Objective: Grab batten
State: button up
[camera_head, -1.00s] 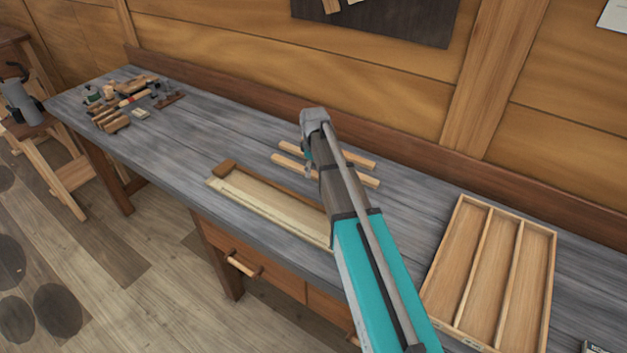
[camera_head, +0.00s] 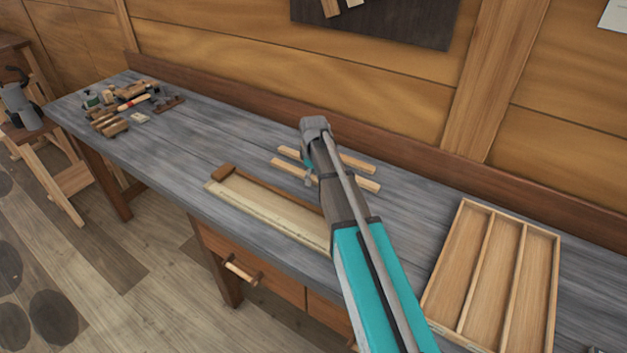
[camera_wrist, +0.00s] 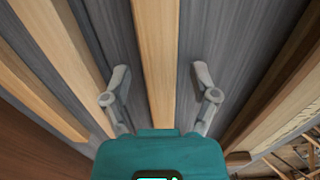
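Pale wooden battens lie on the grey workbench. In the head view, the nearer batten (camera_head: 366,183) and the farther batten (camera_head: 360,163) lie side by side, their middles hidden by my arm. My gripper (camera_head: 309,179) is low at the nearer one. In the wrist view, my gripper (camera_wrist: 161,88) is open, with one finger on each side of a batten (camera_wrist: 155,45). Gaps show between the batten and both fingers. More pale strips (camera_wrist: 62,42) lie to its left. I cannot tell how high the fingertips are above the bench.
A long pale board (camera_head: 265,218) with a brown edge strip and block lies at the bench's (camera_head: 215,145) front edge. A three-compartment wooden tray (camera_head: 490,275) stands empty at right. Tools (camera_head: 125,105) cluster at far left. The bench between the tools and battens is clear.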

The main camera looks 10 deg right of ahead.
grip_shut()
jog(key=shift+r, duration=0.15)
jog(key=shift+r+p, duration=0.95)
jog(key=shift+p, duration=0.15)
jog(key=s+a+r+p, duration=0.3)
jog(key=s+r+p, duration=0.7)
jog(key=s, duration=0.3)
jog(key=shift+s+a+r+p, duration=0.25)
jog(key=shift+r+p, duration=0.15)
jog(key=shift+f, duration=0.1)
